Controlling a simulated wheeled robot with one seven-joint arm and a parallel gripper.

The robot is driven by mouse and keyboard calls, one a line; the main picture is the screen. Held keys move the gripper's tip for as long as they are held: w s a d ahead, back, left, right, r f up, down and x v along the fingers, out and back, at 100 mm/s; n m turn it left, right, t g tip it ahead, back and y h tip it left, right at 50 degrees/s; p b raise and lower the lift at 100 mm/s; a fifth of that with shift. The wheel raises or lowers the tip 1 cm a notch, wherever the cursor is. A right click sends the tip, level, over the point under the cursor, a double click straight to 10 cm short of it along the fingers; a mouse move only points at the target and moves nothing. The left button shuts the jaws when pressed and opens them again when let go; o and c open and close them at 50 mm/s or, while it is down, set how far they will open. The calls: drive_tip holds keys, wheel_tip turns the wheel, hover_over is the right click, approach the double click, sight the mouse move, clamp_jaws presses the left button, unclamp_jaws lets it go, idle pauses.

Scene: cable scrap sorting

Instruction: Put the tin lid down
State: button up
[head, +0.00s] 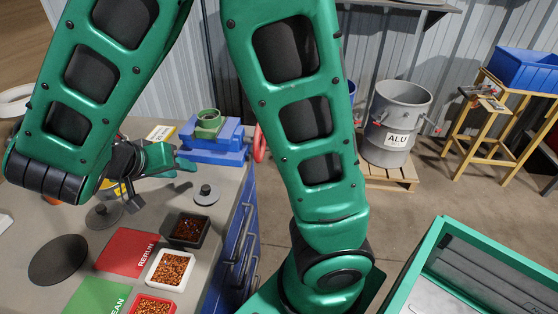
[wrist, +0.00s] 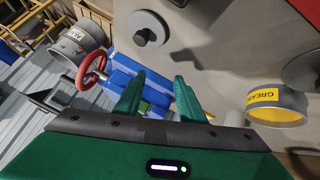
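My gripper (head: 182,158) is over the left bench, near the blue vise. In the wrist view its two green fingers (wrist: 158,92) stand apart with nothing between them. A grey round lid with a dark knob (head: 207,195) lies flat on the bench near its right edge; it also shows in the wrist view (wrist: 143,30). A second knobbed disc (head: 103,215) lies further left, partly hidden by my arm. I cannot tell for certain which is the tin lid. The tin labelled GREASE (wrist: 277,106) stands open in the wrist view, mostly hidden by my arm in the head view.
The blue vise (head: 212,142) with a red handwheel stands at the bench's back corner. A dark disc (head: 57,260), a red mat (head: 126,252), a green mat (head: 98,297) and small trays (head: 170,268) of granules lie in front. The ALU bin (head: 396,115) stands on a pallet.

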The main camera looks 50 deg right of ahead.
drive_tip(key=s+d, duration=0.1)
drive_tip(key=d, duration=0.1)
drive_tip(key=s+d+g+y, duration=0.1)
drive_tip(key=d, duration=0.2)
drive_tip(key=s+d+g, duration=0.1)
drive_tip(key=d, duration=0.2)
drive_tip(key=shift+s+r, duration=0.1)
drive_tip(key=shift+r, duration=0.1)
drive_tip(key=s+d+r+g+y, duration=0.1)
drive_tip(key=s+d+y, duration=0.2)
drive_tip(key=s, duration=0.6)
drive_tip(key=s+d+r+n+y, duration=0.1)
drive_tip(key=s+d+y, duration=0.3)
drive_tip(key=s+d, duration=0.3)
drive_tip(key=s, duration=0.2)
drive_tip(key=shift+s+d+g, duration=0.3)
drive_tip(key=shift+s+g, duration=0.05)
drive_tip(key=shift+g, duration=0.05)
drive_tip(key=shift+w+f, duration=0.2)
drive_tip(key=shift+w, duration=0.35)
